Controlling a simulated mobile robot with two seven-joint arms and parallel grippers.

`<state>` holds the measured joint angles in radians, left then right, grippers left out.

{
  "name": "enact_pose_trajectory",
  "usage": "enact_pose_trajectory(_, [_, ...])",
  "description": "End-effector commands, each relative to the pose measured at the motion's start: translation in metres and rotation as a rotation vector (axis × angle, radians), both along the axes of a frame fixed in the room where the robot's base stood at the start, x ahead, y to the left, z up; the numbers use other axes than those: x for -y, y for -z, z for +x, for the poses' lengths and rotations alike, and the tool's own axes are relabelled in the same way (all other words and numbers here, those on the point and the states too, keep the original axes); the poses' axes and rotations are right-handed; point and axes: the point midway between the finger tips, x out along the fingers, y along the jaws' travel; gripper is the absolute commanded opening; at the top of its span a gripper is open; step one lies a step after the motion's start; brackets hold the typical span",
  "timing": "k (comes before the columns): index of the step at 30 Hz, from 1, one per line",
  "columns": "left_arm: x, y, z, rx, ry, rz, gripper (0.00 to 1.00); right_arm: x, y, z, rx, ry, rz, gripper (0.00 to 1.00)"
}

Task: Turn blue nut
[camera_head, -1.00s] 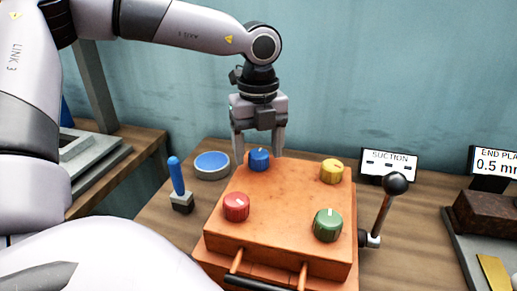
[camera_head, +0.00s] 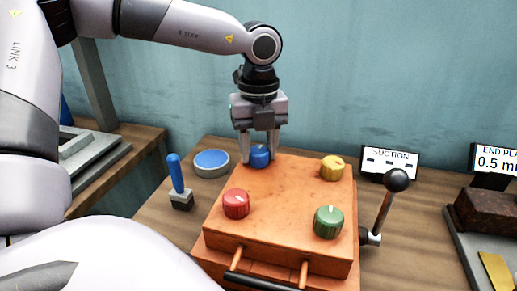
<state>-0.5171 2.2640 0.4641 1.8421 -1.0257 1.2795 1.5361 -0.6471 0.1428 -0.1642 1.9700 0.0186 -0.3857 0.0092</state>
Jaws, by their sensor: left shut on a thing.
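The blue nut (camera_head: 260,156) is a round knob at the far left corner of an orange block (camera_head: 285,192). My left gripper (camera_head: 259,158) points straight down over it. Its two fingers are closed against the left and right sides of the blue nut. The nut's top is partly hidden by the gripper. My right gripper is not in the picture.
On the block are a red knob (camera_head: 236,204), a green knob (camera_head: 328,221) and a yellow knob (camera_head: 332,168). A black-ball lever (camera_head: 396,181) stands at right. A blue round dish (camera_head: 211,162) and blue-handled tool (camera_head: 176,175) sit at left.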

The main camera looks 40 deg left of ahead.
Motion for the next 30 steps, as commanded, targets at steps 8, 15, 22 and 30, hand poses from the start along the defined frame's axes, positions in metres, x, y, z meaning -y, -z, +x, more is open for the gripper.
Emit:
enact_pose_trajectory(8, [0.0, 0.002, 0.001, 0.004, 0.214, 0.004, 0.13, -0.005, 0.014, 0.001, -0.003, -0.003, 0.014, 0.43])
enact_pose_trajectory(15, [0.0, 0.001, 0.001, 0.003, 0.441, 0.002, 0.13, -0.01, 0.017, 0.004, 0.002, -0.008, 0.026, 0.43])
enact_pose_trajectory(22, [0.001, 0.001, 0.001, 0.001, 0.661, 0.002, 0.13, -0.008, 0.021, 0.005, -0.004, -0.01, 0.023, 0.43])
enact_pose_trajectory(30, [0.001, 0.0, 0.001, 0.001, 0.917, 0.003, 0.13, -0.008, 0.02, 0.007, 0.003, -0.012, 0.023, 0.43])
